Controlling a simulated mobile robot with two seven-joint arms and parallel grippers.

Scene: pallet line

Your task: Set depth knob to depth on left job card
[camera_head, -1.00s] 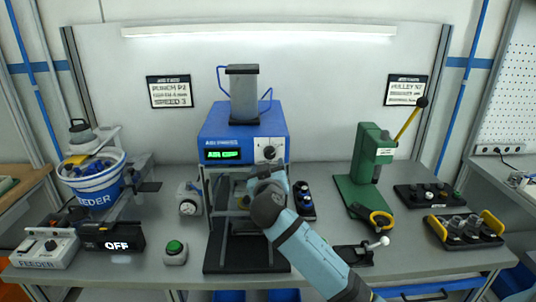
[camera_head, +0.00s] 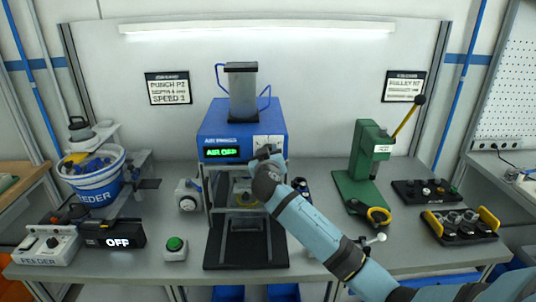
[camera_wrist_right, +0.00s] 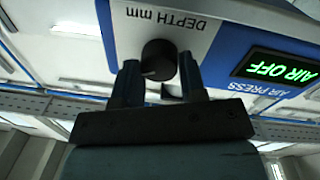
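The left job card (camera_head: 169,88) hangs on the back panel. It reads PUNCH P2, a small depth line I cannot read surely, and SPEED 3. The blue air press (camera_head: 222,117) stands mid-bench, its green display reading AIR OFF. The black depth knob (camera_wrist_right: 158,60) is on its white panel, under upside-down DEPTH mm lettering in the wrist view. My right gripper (camera_wrist_right: 159,76) is open, its fingertips apart on either side of the knob; contact is unclear. In the head view my right gripper (camera_head: 266,154) hides the knob. My left gripper is out of view.
A green lever press (camera_head: 364,165) stands to the right, with black part trays beyond it. A feeder bucket (camera_head: 94,184) and its OFF display (camera_head: 118,243) are at the left. A green button box (camera_head: 175,248) stands in front. The front right bench is partly bare.

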